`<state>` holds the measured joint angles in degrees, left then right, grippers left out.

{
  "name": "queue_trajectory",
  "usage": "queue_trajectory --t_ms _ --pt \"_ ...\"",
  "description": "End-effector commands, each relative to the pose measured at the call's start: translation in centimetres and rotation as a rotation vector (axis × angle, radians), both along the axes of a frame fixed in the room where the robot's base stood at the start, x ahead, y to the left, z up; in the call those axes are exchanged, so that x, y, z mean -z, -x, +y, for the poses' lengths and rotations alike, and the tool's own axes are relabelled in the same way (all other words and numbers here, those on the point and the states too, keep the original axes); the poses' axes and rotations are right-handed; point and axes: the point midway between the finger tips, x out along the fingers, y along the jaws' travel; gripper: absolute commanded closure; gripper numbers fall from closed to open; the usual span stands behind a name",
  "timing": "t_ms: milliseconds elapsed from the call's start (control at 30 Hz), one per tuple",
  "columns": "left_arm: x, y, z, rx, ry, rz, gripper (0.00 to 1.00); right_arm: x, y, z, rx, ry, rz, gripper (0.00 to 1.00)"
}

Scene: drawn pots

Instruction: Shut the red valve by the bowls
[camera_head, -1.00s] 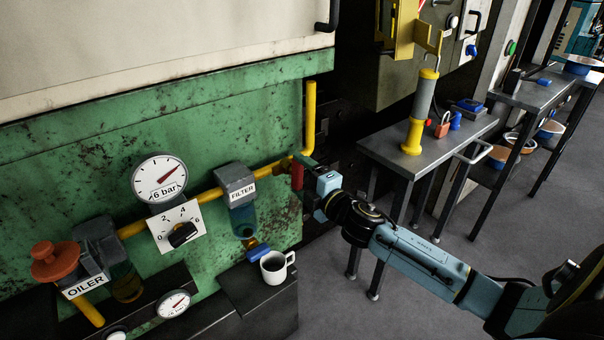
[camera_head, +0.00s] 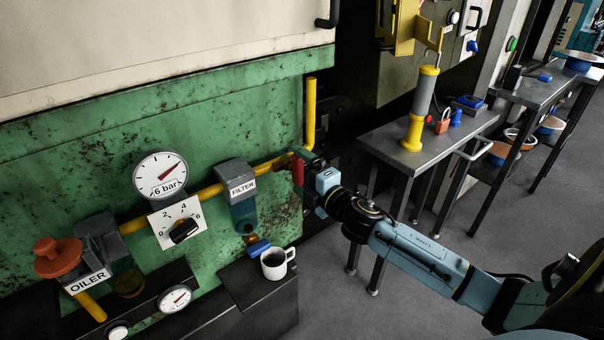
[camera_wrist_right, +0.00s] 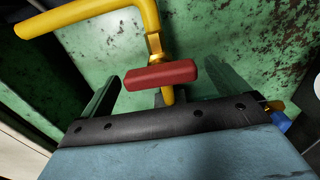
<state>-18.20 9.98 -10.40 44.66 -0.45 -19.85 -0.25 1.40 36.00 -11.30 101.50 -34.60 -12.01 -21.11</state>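The red valve handle (camera_head: 298,171) is on a brass fitting of the yellow pipe, right of the filter. In the right wrist view the red handle (camera_wrist_right: 160,76) lies crosswise under the brass stem. My right gripper (camera_head: 308,173) is at the handle from the right. In the wrist view its two dark green fingers (camera_wrist_right: 150,70) stand apart, with the handle between or just in front of them; contact cannot be told. Bowls (camera_head: 520,138) are on the shelf of the far right table, well away from this valve. My left gripper is not in view.
A filter (camera_head: 237,180), a pressure gauge (camera_head: 161,176) and an oiler (camera_head: 86,282) sit along the pipe (camera_head: 140,224). A blue handle (camera_head: 258,248) is below the filter, beside a white mug (camera_head: 274,264). A metal table (camera_head: 385,145) stands behind my right arm.

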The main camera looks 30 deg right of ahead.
Motion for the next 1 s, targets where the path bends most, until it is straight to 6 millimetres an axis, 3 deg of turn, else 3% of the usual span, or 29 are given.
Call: queue_trajectory --t_ms 367,667,1000 --pt "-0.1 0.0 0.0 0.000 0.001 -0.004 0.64 0.1 1.1 -0.1 0.000 -0.002 0.003 0.01" --pt "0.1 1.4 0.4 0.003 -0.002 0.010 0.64 0.1 6.1 -0.5 0.002 -0.003 0.004 0.01" --pt "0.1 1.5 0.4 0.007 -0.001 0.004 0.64 0.1 11.6 -0.9 0.001 -0.002 0.002 0.01"
